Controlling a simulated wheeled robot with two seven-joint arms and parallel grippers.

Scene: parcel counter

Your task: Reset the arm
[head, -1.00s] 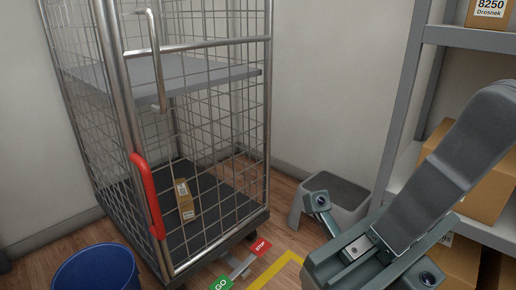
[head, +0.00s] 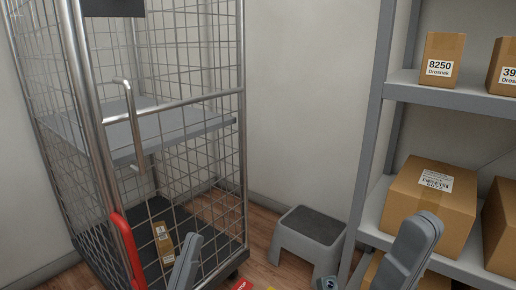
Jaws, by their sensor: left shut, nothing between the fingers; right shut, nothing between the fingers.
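A grey link of my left arm (head: 185,264) rises from the bottom edge in front of the roll cage. A grey link of my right arm (head: 412,252) stands at the bottom right in front of the shelf. A small part of mine with a round lens (head: 327,284) just shows at the bottom edge beside the step stool. The fingers of both grippers are out of the picture. Nothing is seen held.
A wire roll cage (head: 178,124) with a red handle stands at left, a small parcel (head: 163,243) on its floor. A grey step stool (head: 308,238) stands by the wall. A shelf rack (head: 445,100) at right holds several cartons, one (head: 440,60) labelled 8250 Drosnek.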

